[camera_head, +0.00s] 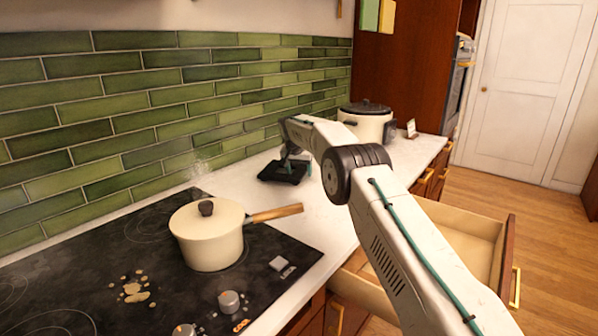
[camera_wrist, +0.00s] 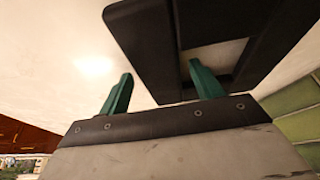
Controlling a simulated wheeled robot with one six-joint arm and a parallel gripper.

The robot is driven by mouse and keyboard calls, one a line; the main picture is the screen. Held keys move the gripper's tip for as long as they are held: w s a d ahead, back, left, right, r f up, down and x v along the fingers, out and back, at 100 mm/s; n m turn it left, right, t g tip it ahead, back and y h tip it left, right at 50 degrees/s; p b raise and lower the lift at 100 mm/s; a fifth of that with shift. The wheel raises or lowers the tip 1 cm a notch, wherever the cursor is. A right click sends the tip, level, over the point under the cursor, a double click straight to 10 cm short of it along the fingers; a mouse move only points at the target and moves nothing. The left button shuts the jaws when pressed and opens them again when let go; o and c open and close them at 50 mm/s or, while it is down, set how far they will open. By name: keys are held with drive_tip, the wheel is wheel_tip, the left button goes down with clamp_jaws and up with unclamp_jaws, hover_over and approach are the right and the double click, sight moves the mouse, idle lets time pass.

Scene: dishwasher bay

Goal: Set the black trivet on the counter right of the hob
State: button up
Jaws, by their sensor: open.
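The black trivet (camera_head: 281,174) lies on the white counter (camera_head: 330,213) to the right of the hob (camera_head: 100,255), near the green tiled wall. In the wrist view the trivet (camera_wrist: 152,55) is a square dark frame with an opening in its middle. My gripper (camera_head: 297,165) is right at the trivet, low over the counter. In the wrist view my gripper (camera_wrist: 162,84) has its two green fingers spread apart. One bar of the trivet shows between the fingers. One fingertip overlaps the opening and the other is outside the frame. I cannot tell whether they touch it.
A cream pot (camera_head: 210,238) with a wooden handle stands on the hob. A white cooker (camera_head: 367,124) with a dark lid stands farther along the counter, beside a small card (camera_head: 411,128). An open drawer (camera_head: 470,245) juts out below the counter at the right.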

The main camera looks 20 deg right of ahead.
drive_tip(key=v, duration=1.2)
drive_tip(key=s+r+n, duration=0.2)
drive_tip(key=s+r, duration=1)
drive_tip(key=s, duration=0.3)
drive_tip(key=s+d+r+n+g+y, duration=0.1)
drive_tip(key=s+r, duration=0.1)
drive_tip(key=s, duration=0.7)
drive_tip(key=s+r, duration=0.2)
drive_tip(key=s, duration=0.8)
drive_tip(key=s+f+n, duration=0.1)
drive_tip(key=s+f, duration=0.3)
drive_tip(key=s, duration=0.7)
drive_tip(key=s+f+n+g+y, duration=0.1)
drive_tip(key=s+f, duration=0.3)
drive_tip(key=s, duration=0.7)
drive_tip(key=s+f+n, duration=0.1)
drive_tip(key=s+f, duration=0.3)
drive_tip(key=s, duration=0.8)
drive_tip(key=shift+f+g, duration=0.3)
